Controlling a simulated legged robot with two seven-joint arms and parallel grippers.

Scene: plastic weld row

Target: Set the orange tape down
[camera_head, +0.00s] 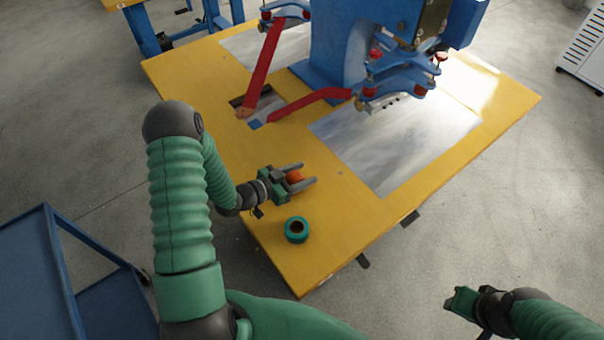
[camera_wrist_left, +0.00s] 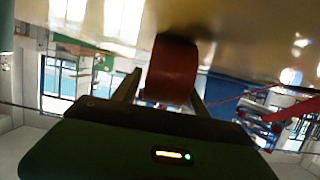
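The orange tape (camera_head: 295,176) is between the two fingers of my left gripper (camera_head: 302,175), over the near left part of the yellow table (camera_head: 335,215). The fingers lie on either side of it and look shut on it. In the left wrist view the tape (camera_wrist_left: 172,72) shows as a dark red-orange roll between the fingers (camera_wrist_left: 162,85), close against the table surface. I cannot tell whether it touches the table. My right gripper (camera_head: 460,301) is low at the right, off the table over the floor. Its fingers are too unclear to judge.
A green tape roll (camera_head: 297,230) lies on the table just nearer than my left gripper. A blue machine (camera_head: 345,50) with red strips (camera_head: 263,66) stands at the back, beside a shiny metal plate (camera_head: 395,145). A blue cart (camera_head: 85,290) stands at left. The near table strip is mostly free.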

